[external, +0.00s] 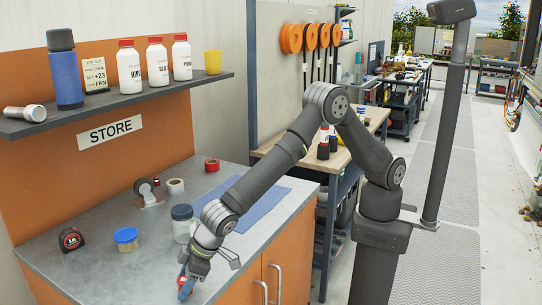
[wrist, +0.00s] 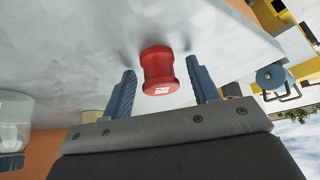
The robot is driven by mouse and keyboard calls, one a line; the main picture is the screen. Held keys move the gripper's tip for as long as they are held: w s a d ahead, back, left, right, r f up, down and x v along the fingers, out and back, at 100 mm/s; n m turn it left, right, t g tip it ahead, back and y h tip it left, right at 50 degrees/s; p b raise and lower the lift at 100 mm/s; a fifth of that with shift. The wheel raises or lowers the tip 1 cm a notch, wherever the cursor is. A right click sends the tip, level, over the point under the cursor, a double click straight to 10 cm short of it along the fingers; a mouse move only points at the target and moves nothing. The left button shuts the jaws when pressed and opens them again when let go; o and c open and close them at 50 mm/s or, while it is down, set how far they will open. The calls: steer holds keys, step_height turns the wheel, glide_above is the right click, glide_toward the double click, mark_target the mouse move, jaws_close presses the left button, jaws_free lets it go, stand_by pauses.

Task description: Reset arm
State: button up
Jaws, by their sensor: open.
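My gripper (external: 188,285) is low over the front edge of the grey counter (external: 110,275). Its two blue fingers are spread apart in the wrist view (wrist: 161,78). A red spool-shaped piece (wrist: 157,70) with a small white label shows between the fingertips, with visible gaps on both sides. In the external view a bit of red (external: 182,283) shows beside the fingers, mostly hidden by them. I cannot tell how far the piece sits beyond the fingertips. My arm is bent, reaching down from the right.
A lidded glass jar (external: 183,224) stands close behind the gripper. A shelf (external: 120,102) with bottles hangs above.

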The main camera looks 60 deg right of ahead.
mark_target(184, 279)
step_height(184, 279, up, 5)
steer(key=shift+f, duration=0.2)
steer(key=shift+m, duration=0.7)
steer(key=w+d+r, duration=0.2)
steer(key=w+d, duration=0.3)
steer(key=w+d+r, duration=0.3)
steer(key=w+d, duration=0.2)
steer(key=w+d+r, duration=0.3)
steer(key=w+d, duration=0.2)
steer(key=shift+w+d+r, duration=0.25)
steer(key=shift+w+d, duration=0.1)
steer(key=w+d+f+m+h, duration=0.1)
steer(key=w+d, duration=0.6)
steer(key=d, duration=0.7)
steer(key=w+d+f+m+t+h, duration=0.1)
steer(key=w+d, duration=0.6)
steer(key=d, duration=0.7)
steer(key=w+d+f+m+h, duration=0.1)
steer(key=w+d+f+m, duration=0.2)
steer(key=d, duration=1.1)
steer(key=shift+w+m+t+h, duration=0.35)
steer(key=shift+w+m, duration=0.55)
steer(key=shift+w, duration=1)
steer(key=shift+f, duration=0.1)
